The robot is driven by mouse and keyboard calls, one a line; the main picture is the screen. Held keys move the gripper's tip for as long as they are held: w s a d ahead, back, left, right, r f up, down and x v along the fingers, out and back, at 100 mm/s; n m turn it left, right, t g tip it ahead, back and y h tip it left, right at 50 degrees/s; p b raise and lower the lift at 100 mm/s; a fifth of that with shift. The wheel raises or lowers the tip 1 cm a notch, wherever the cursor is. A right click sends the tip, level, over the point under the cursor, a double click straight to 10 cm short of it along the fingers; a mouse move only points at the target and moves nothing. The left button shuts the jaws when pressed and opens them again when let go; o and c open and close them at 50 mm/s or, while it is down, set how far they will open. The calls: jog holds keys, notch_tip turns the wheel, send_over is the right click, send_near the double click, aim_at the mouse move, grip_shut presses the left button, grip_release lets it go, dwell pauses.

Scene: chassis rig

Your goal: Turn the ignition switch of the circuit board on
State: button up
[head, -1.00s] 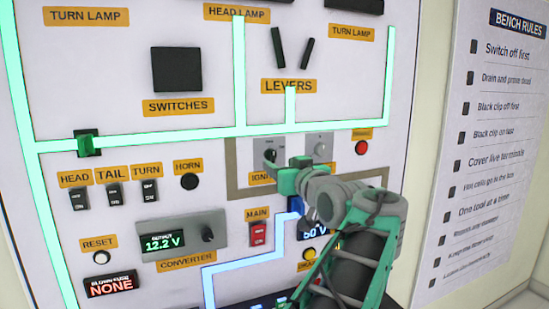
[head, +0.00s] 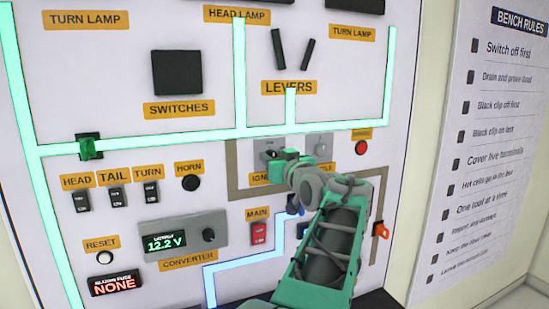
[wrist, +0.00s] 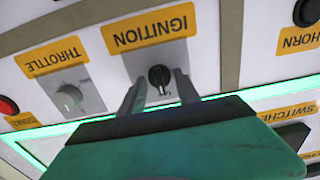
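The ignition switch is a small black rotary knob (wrist: 159,76) on a grey plate under a yellow IGNITION label (wrist: 149,28) in the wrist view, where the picture is upside down. My gripper (wrist: 158,79) is open, with one finger on each side of the knob. I cannot tell whether the fingers touch it. In the head view my gripper (head: 280,165) is at the ignition plate (head: 272,145) and hides the knob and most of its label.
The throttle knob (wrist: 69,96) is beside the ignition plate, with a red button (wrist: 7,106) further out. The horn button (head: 190,183), red main switch (head: 258,233) and converter (head: 184,240) are left of my arm. Glowing green lines run above.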

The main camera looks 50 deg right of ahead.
grip_shut()
jog(key=shift+m, duration=0.3)
jog(key=m, duration=1.1)
jog(key=shift+s+d+p, duration=0.1)
jog(key=shift+d+p, duration=0.05)
jog(key=shift+p, duration=0.2)
jog(key=shift+f+m, duration=0.1)
jog(key=shift+m, duration=0.2)
jog(key=shift+o, duration=1.8)
grip_release()
